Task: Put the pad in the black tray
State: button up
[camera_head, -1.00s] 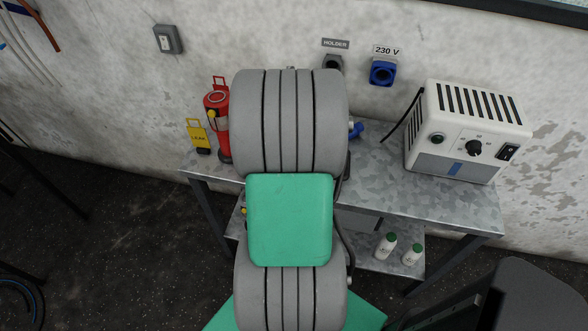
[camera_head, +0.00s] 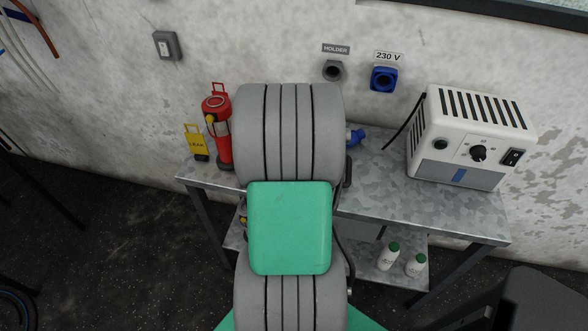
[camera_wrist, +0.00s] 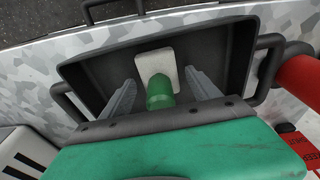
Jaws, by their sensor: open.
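The black tray (camera_wrist: 240,62) lies below my gripper in the wrist view, with bar handles at its sides. A white rounded-square piece with a green round grip, which looks like the pad (camera_wrist: 153,65), is inside the tray outline. My gripper (camera_wrist: 160,76) is open, with one grey finger on each side of the pad and visible gaps between. I cannot tell whether the pad rests on the tray floor. In the head view my arm hides the pad, the gripper and most of the tray.
The metal bench (camera_head: 440,212) carries a white power box (camera_head: 462,140) at right. A red lantern-like cylinder (camera_head: 218,135) and a yellow leak tag (camera_head: 196,142) stand at left. White bottles with green caps (camera_head: 389,257) stand on the lower shelf. A blue plug (camera_head: 355,137) lies near my arm.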

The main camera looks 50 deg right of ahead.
notch_tip(320, 180, up, 12)
jog(key=a, duration=0.2)
jog(key=w+a+r+n+t, duration=0.1)
jog(key=w+a+n, duration=0.2)
jog(key=a, duration=0.5)
jog(key=w+a+r+n, duration=0.1)
jog(key=w+a+n, duration=0.2)
jog(key=a, duration=0.6)
jog(key=s+a+f+n+t+y, duration=0.1)
jog(key=a+n, duration=0.5)
jog(key=a, duration=0.9)
jog(key=shift+s+n+y, duration=0.3)
jog(key=shift+s, duration=0.3)
